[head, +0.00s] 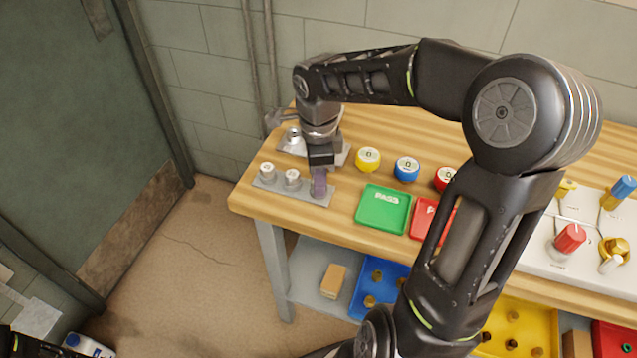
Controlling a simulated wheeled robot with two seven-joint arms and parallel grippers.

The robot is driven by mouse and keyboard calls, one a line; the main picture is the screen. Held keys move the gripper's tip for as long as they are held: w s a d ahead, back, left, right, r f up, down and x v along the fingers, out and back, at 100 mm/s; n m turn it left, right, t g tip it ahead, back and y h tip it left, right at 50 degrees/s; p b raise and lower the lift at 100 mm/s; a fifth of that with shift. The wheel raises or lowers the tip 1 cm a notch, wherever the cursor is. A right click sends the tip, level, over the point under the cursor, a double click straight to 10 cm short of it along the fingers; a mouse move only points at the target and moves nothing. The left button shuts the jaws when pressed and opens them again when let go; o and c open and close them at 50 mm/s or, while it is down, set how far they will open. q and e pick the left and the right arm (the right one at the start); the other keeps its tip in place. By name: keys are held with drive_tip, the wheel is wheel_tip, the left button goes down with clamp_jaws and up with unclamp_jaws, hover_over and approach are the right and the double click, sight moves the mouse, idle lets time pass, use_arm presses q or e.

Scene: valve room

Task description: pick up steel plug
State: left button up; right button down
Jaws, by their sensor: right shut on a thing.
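My right gripper (319,184) points down at the right end of a grey rack (306,192) on the left part of the wooden bench. It is shut on a steel plug at the rack's right-hand place. The fingers hide most of that plug, and I cannot tell whether it is still seated. Two other steel plugs, a left one (267,172) and a middle one (292,180), stand upright in the same rack, left of the gripper. My left gripper is not in view.
Behind the rack is another plate with a metal piece (292,135), partly hidden by my arm. Yellow (368,159), blue (407,169) and red (446,178) round gauges stand to the right. A green tray (383,209) and a red tray (425,218) lie in front of them. A valve panel (540,262) is far right.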

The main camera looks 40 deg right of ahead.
drive_tip(key=shift+r, duration=0.15)
wheel_tip(320, 180, up, 10)
drive_tip(key=shift+b, duration=0.35)
idle(0.3)
drive_tip(key=shift+f, duration=0.2)
idle(0.3)
